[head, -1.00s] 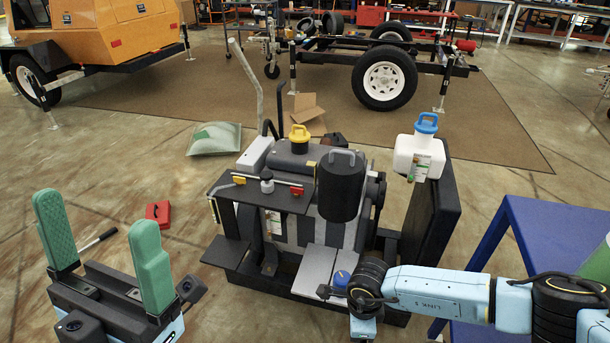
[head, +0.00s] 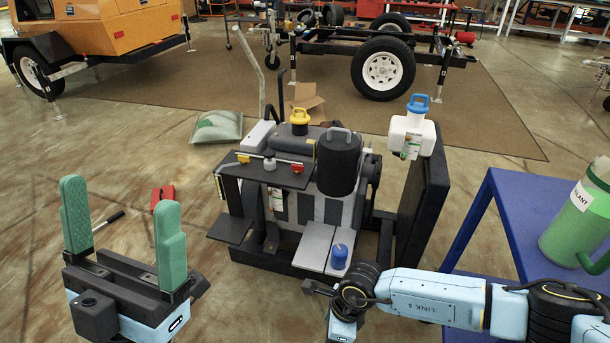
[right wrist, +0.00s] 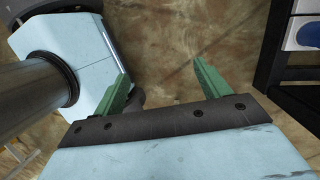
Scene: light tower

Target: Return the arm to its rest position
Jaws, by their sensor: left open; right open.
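My left gripper (head: 121,215) is at the lower left in the head view, open and empty, its two green fingers upright above the floor. My right arm (head: 440,295) reaches in from the right in the head view, bent near the engine's front right corner; its fingers are hidden there. In the right wrist view my right gripper (right wrist: 160,72) is open, with only bare floor between its green fingers.
The engine (head: 295,195) stands in the middle, with a blue cap (head: 339,257) on its front plate. A white jug (head: 412,130) stands by its dark side panel. A blue table (head: 520,215) at right bears a green jug (head: 577,222). A red object (head: 162,196) lies on the floor.

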